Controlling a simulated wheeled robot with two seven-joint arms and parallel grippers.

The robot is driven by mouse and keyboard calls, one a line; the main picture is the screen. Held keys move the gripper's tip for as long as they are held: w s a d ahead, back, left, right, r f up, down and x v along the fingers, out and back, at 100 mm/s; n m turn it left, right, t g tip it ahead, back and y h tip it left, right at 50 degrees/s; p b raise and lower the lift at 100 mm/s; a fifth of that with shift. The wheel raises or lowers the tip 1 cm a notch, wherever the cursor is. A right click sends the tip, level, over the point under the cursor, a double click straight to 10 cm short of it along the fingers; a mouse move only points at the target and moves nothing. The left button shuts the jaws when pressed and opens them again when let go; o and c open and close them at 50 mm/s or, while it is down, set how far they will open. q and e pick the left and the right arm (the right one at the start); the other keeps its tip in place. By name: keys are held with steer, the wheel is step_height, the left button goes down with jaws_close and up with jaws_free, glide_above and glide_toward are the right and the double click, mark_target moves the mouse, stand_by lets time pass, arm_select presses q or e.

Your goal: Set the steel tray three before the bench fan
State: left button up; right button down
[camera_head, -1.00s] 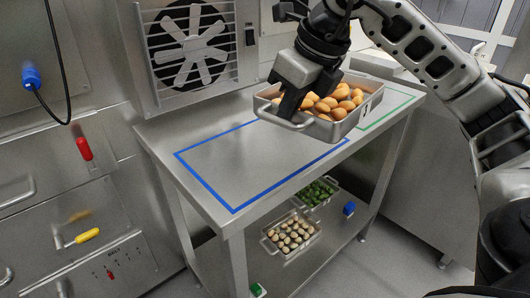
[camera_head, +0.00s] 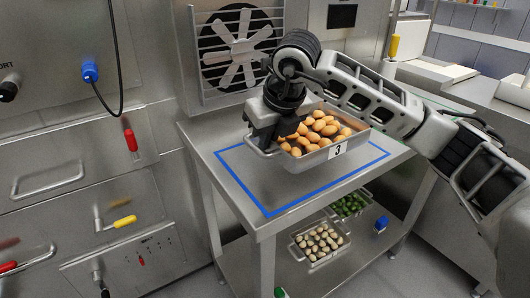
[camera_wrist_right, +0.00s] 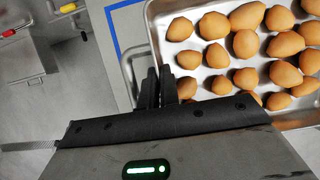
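The steel tray three (camera_head: 338,150), with a "3" label on its front and several brown, egg-shaped pieces in it, is over the blue-outlined area in front of the bench fan (camera_head: 240,48). My right gripper (camera_head: 263,146) is shut on the handle at the tray's left end. In the right wrist view, its dark fingers (camera_wrist_right: 158,88) are together at the handle beside the tray (camera_wrist_right: 156,40). The tray looks level; whether its base touches the bench I cannot tell. My left gripper is not in view.
The blue outline (camera_head: 245,190) marks the steel bench top (camera_head: 222,190), bare at its front left. Trays of pale pieces (camera_head: 318,242) and green pieces (camera_head: 348,205) stand on the lower shelf. A panel with a yellow handle (camera_head: 125,221) is on the left.

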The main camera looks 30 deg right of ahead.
steer(key=shift+w+a+f, duration=0.1)
steer(key=shift+w+f, duration=0.1)
step_height(320, 180, down, 4)
steer(key=shift+w+r, duration=0.15)
steer(key=shift+r, duration=0.05)
steer(key=c, duration=1.6)
jaws_free()
steer(key=shift+a, duration=0.1)
steer(key=shift+c, duration=0.2)
steer(key=v, duration=1.2)
